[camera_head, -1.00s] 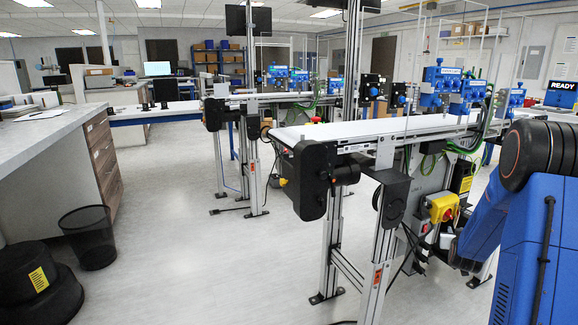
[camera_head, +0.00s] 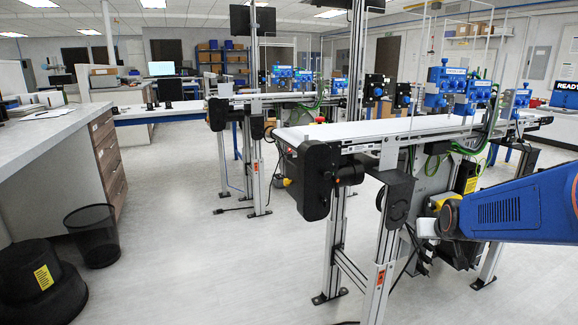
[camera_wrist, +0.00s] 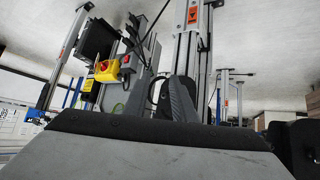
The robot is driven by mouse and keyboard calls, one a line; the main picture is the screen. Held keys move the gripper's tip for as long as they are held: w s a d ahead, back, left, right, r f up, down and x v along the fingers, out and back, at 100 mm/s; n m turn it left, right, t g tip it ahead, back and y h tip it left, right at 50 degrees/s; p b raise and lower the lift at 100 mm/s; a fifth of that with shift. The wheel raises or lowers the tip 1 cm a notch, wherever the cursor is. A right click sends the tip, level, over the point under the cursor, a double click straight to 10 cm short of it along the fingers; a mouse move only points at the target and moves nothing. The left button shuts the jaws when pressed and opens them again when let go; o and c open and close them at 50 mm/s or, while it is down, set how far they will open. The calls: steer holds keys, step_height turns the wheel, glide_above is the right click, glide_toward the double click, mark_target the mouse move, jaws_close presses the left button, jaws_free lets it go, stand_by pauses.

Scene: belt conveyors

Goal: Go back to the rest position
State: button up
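My arm (camera_head: 505,213) reaches in from the right edge of the head view as a blue link, with a dark round joint and a light grey part at its left end. This end is in front of the near conveyor's (camera_head: 395,128) frame, below belt height. In the wrist view a broad grey surface with a dark rim fills the bottom. No held object can be made out.
The near conveyor's legs and a yellow box with a red button (camera_wrist: 106,69) are close in the wrist view. A wire bin (camera_head: 93,235) and a black round step (camera_head: 37,284) stand at left beside a drawer cabinet (camera_head: 108,165). The floor between is clear.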

steer(key=s+a+n+g+y, duration=0.1)
steer(key=s+a, duration=0.5)
steer(key=s, duration=0.9)
steer(key=s+a+g+y, duration=0.1)
steer(key=s+a+g, duration=0.2)
steer(key=s, duration=1.3)
steer(key=a, duration=0.2)
steer(key=shift+s+a+f+n+g, duration=0.2)
steer(key=shift+a+n+g, duration=0.1)
steer(key=shift+a+n, duration=0.1)
stand_by(0.5)
